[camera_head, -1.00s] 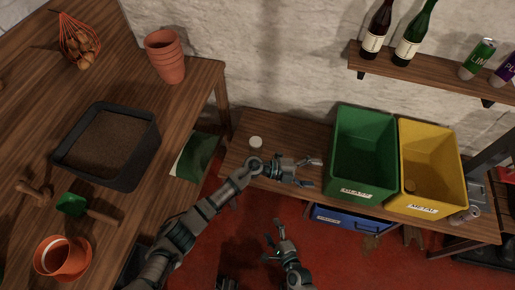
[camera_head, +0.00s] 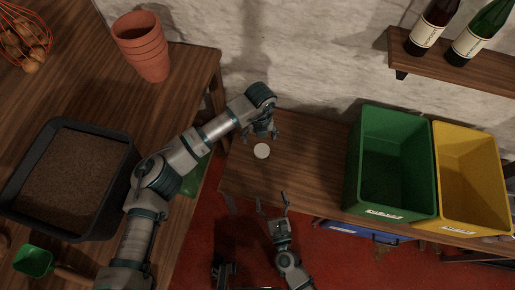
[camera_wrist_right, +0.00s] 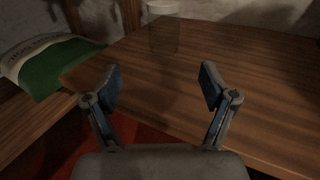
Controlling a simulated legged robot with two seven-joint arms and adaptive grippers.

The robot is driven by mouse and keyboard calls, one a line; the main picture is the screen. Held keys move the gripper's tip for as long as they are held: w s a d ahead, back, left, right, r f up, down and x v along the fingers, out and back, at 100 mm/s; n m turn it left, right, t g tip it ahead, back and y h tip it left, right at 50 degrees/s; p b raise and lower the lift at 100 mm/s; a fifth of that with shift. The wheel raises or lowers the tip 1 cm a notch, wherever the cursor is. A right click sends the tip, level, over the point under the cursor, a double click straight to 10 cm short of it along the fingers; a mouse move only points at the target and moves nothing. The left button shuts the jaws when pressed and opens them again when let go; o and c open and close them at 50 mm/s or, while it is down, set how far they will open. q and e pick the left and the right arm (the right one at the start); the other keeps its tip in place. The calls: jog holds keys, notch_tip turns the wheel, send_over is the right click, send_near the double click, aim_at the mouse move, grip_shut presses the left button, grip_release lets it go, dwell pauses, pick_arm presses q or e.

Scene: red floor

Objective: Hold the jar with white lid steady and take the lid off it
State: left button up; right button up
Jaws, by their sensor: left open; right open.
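The jar's white lid (camera_head: 262,151) shows from above on the low wooden bench. In the right wrist view the jar (camera_wrist_right: 163,35) stands upright with its white lid (camera_wrist_right: 162,7) on top and a clear, greenish body. My left gripper (camera_head: 262,137) is open, pointing down just behind the lid in the head view; whether it touches the jar I cannot tell. My right gripper (camera_head: 272,203) is open and empty in front of the bench's front edge, apart from the jar. Its two fingers also show in the right wrist view (camera_wrist_right: 160,88), with the jar beyond them.
A green bin (camera_head: 352,170) and a yellow bin (camera_head: 470,130) stand right of the jar. A higher table (camera_head: 195,75) with stacked pots (camera_head: 143,45) and a soil tray (camera_head: 130,165) is at left. The bench between jar and green bin is clear.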

send_near(262, 161)
jog(key=shift+w+d+r, duration=0.1)
jog(key=shift+w+d, duration=0.1)
jog(key=shift+w, duration=0.35)
jog(key=shift+w+d+r, duration=0.1)
jog(key=shift+w+d, duration=0.05)
jog(key=shift+w, duration=0.45)
jog(key=x, duration=0.4)
jog(key=a+x, duration=0.1)
jog(key=x, duration=0.3)
jog(key=shift+s+a, duration=0.15)
jog(key=shift+a, duration=0.1)
jog(key=shift+w, duration=0.4)
jog(key=shift+w+d, duration=0.3)
jog(key=shift+d, duration=0.15)
